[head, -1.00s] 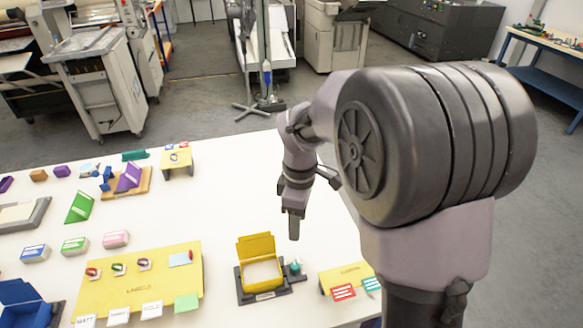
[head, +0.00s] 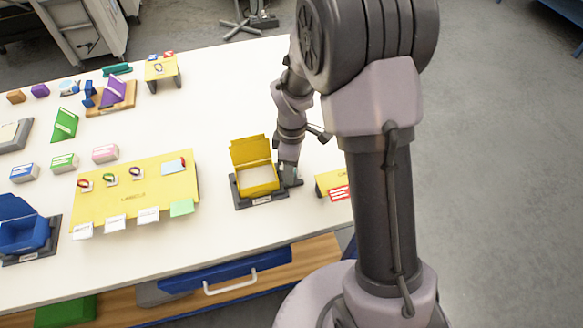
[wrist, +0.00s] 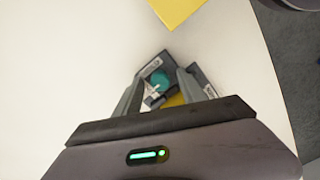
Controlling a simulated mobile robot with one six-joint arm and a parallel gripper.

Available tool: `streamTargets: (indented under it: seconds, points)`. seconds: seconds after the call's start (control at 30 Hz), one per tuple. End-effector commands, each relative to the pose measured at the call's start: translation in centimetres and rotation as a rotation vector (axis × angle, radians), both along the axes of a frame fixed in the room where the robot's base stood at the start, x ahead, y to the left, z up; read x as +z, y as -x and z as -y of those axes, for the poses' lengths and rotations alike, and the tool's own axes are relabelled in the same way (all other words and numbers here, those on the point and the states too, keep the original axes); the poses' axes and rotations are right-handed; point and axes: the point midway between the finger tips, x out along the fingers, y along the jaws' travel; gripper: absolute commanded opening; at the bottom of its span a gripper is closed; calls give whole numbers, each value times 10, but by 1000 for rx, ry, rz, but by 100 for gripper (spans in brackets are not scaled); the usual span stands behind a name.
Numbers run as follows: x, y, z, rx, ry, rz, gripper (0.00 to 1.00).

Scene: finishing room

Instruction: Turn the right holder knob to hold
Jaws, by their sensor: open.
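The right holder is a dark base (head: 243,204) carrying an open yellow box (head: 250,152) with a pale block inside. Its teal round knob (wrist: 161,77) shows in the wrist view on a dark plate (wrist: 147,72) with small white labels, too small to read. A pale mark lies at the knob's lower left. My gripper (wrist: 160,88) is open, one finger on each side of the knob in that view; I cannot tell whether they touch it. In the head view my gripper (head: 290,174) is at the holder's right side and hides the knob.
A yellow stand (head: 326,183) with a red card (head: 339,193) is close on the right. A yellow label board (head: 130,196) lies left, and a blue box (head: 20,236) in another holder is far left. White table is clear behind the yellow box.

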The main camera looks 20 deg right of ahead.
Motion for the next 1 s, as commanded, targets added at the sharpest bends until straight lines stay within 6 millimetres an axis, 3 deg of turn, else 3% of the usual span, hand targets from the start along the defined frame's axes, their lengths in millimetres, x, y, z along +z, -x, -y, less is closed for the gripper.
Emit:
streamTargets:
  seconds: [0.13, 0.37, 0.73, 1.0]
  points:
    - [1, 0, 0, 0, 0, 0, 46]
    - [1, 0, 0, 0, 0, 0, 0]
    - [1, 0, 0, -42, 0, 0, 0]
    - [1, 0, 0, -221, -1, 1, 0]
